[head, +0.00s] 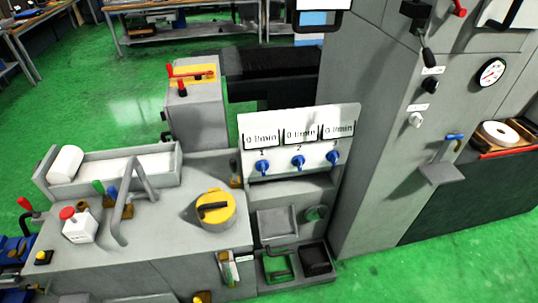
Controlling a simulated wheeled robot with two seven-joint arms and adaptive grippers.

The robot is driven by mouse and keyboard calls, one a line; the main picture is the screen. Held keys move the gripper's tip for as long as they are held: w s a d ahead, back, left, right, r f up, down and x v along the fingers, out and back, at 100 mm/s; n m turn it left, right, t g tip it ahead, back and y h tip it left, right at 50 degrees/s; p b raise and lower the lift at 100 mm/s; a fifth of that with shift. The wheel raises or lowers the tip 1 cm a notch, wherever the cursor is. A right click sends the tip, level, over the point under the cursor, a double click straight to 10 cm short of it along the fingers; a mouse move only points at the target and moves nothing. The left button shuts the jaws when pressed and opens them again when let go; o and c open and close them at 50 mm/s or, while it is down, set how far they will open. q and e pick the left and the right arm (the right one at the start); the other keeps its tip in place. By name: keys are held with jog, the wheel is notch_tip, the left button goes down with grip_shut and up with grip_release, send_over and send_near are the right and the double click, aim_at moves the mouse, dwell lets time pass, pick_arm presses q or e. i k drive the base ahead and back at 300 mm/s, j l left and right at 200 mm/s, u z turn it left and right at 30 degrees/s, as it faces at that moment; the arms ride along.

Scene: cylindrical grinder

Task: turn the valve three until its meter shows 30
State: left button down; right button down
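A light panel (255,180) stands upright on the grinder near the middle of the head view. It carries three meters in a row, with three blue valves below them. Valve three (333,157) is the rightmost blue valve. Its meter (339,129) is above it and appears to read 0 l/min. Valve two (298,162) and valve one (262,167) are to its left, labelled 2 and 1. The meter over valve two (300,133) and the meter over valve one (261,138) also appear to read 0 l/min. Neither of my grippers is in view.
A tall grey cabinet (375,130) with a round gauge (491,72) rises right of the panel. A yellow round cap (216,209) and a bent grey pipe (118,215) stand on the machine left of it. Green floor (440,255) is clear at the front right.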

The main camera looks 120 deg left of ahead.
aim_at(332, 156)
jog(key=u, duration=3.65)
